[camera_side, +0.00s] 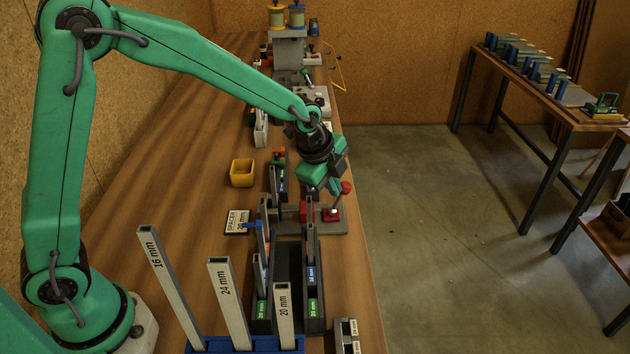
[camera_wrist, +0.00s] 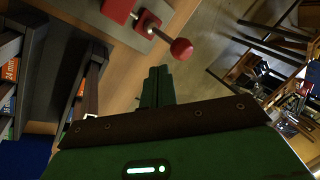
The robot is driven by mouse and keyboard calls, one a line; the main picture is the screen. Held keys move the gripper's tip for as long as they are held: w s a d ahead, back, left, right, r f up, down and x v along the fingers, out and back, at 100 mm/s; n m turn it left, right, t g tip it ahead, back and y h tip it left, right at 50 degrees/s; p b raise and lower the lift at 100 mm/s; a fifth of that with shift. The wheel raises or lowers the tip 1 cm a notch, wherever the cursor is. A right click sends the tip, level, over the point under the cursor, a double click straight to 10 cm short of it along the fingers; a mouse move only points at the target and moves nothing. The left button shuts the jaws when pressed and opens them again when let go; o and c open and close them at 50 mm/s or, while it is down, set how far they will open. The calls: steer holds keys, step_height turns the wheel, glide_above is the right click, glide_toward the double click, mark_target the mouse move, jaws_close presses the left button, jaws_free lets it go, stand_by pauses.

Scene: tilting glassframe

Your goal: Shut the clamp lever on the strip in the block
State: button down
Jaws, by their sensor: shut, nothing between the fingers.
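The clamp lever ends in a red ball knob (camera_side: 346,187). Its rod slants up from a red clamp base (camera_side: 331,214) on a grey plate, so it stands raised. In the wrist view the knob (camera_wrist: 181,48) and rod lie just beyond my fingertips, with the red clamp base (camera_wrist: 148,24) to their left. My gripper (camera_side: 334,187) is shut and empty, just left of the knob; whether it touches the lever is unclear. The green fingers (camera_wrist: 157,88) are together in the wrist view. The block beside the clamp is partly hidden, and I cannot clearly pick out its strip.
A blue rack (camera_side: 240,345) in front holds tall strips marked 16, 24 and 20 mm. Dark upright frames (camera_side: 314,290) stand between it and the clamp. A yellow bin (camera_side: 242,173) and a spacer card (camera_side: 238,221) lie left. The bench edge is close right of the clamp.

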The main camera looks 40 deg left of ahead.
mark_target(345, 190)
steer(key=shift+w+a+f, duration=0.15)
steer(key=shift+w+f, duration=0.05)
steer(key=shift+w, duration=0.25)
steer(key=shift+w+a+f, duration=0.1)
steer(key=shift+w+f, duration=0.05)
steer(key=shift+w, duration=0.3)
steer(key=shift+w, duration=0.1)
steer(key=shift+w+d+f, duration=0.2)
steer(key=shift+w+f, duration=0.05)
steer(key=shift+w, duration=0.25)
steer(key=shift+w+d+f, duration=0.15)
steer(key=shift+w+d, duration=0.3)
steer(key=shift+s+a, duration=0.1)
steer(key=shift+s, duration=0.05)
